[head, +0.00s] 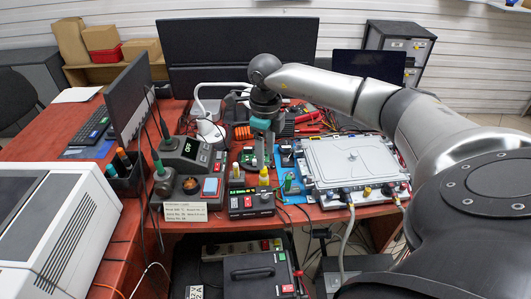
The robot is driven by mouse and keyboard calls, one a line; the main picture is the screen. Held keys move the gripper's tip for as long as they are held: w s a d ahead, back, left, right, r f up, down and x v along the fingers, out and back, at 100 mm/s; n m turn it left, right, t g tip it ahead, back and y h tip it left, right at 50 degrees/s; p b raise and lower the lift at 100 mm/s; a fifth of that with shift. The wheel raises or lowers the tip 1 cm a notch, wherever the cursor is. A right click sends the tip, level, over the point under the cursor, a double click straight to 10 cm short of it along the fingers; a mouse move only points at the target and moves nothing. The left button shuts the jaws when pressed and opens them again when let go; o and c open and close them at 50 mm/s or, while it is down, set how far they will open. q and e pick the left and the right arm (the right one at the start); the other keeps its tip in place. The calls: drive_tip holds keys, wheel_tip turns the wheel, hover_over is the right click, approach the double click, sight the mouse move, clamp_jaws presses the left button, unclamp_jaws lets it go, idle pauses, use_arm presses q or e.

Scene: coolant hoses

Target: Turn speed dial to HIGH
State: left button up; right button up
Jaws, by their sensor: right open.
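My right gripper (261,158) comes down over the middle of the bench, its arm reaching in from the right. It is open, and I see nothing held between its fingers. I cannot make out a dial marked HIGH. My left gripper is not in view.
A grey lidded case (346,160) lies close on the right, under my arm. Small bottles, including a yellow one (264,176), and cables crowd the middle. A printed card (186,212) stands at the front edge.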

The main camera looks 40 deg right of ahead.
wheel_tip(320, 180, up, 4)
drive_tip(key=shift+r+p, duration=0.1)
drive_tip(key=shift+p, duration=1.1)
